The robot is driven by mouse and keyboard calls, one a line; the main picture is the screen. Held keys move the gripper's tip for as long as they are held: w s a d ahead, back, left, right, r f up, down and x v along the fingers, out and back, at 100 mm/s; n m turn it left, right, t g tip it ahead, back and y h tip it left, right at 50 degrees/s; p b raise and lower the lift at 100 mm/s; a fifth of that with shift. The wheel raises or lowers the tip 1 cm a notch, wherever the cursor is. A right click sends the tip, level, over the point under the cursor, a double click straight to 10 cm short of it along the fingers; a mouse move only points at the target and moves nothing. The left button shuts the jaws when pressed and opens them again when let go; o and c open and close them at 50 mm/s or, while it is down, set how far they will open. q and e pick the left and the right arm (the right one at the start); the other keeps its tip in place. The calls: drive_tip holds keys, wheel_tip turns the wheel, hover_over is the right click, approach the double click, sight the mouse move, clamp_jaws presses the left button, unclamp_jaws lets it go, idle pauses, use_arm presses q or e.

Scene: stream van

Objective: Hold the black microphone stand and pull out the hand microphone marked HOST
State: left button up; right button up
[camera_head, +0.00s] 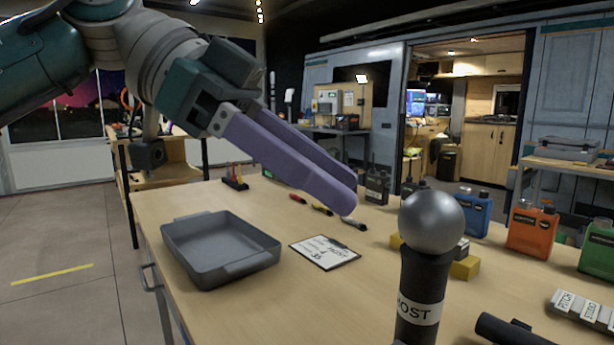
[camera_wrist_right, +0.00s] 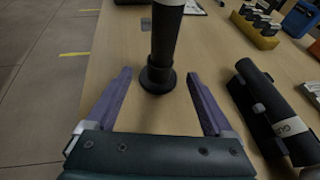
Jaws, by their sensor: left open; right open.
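The hand microphone marked HOST (camera_head: 420,275) stands upright in the head view's front right, with a silver ball head, black body and white label. Its lower end is cut off by the frame edge. In the right wrist view a black upright body (camera_wrist_right: 167,35) rises from the flared black stand (camera_wrist_right: 157,76); its top is out of view. My right gripper (camera_wrist_right: 160,82) is open, its purple fingers either side of the stand and apart from it. My left gripper (camera_head: 347,192) is open and empty, above the table left of the microphone.
A grey tray (camera_head: 220,255) and a clipboard (camera_head: 325,252) lie on the table (camera_head: 330,300). A dark cylindrical object with a white label (camera_wrist_right: 270,110) lies right of my right gripper.

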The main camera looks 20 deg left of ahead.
use_arm(q)
drive_tip(key=shift+a+f+y, duration=0.25)
drive_tip(key=shift+a+y, duration=0.15)
drive_tip(key=shift+a, duration=0.2)
use_arm(e)
drive_tip(key=x, duration=1)
drive_tip(key=shift+f, duration=0.1)
drive_tip(key=shift+d, duration=0.1)
drive_tip(key=shift+c, duration=0.2)
